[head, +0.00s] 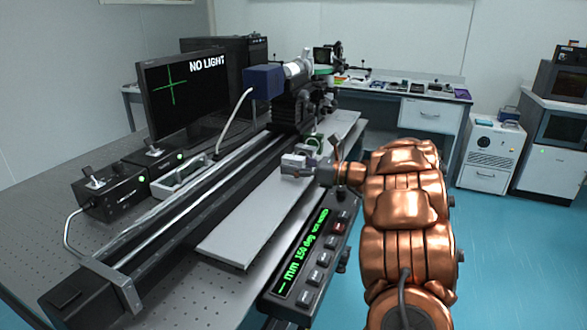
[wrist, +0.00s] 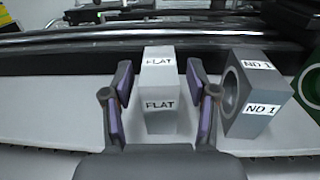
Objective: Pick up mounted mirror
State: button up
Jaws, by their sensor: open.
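A light grey block labelled FLAT (wrist: 159,82) stands upright on the pale board in the wrist view, and it seems to be the mounted mirror. My gripper (wrist: 161,90) is open, with one purple-padded finger on each side of the block. A small gap shows on both sides. The block's reflecting face cannot be seen. In the head view a small pale block (head: 293,160) stands on the board by the tip of my gripper (head: 318,171), which reaches in from the right. Its lower part is partly covered by the gripper.
A grey mount labelled ND 1 (wrist: 256,92) stands close to the right finger, with a green ring mount (wrist: 311,84) beyond it. A long dark rail (head: 190,215) runs behind the board (head: 250,222). A control box with green text (head: 305,255) lies along the near side.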

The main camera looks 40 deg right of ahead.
grip_shut()
dwell(0.4)
jog(key=shift+r, duration=0.1)
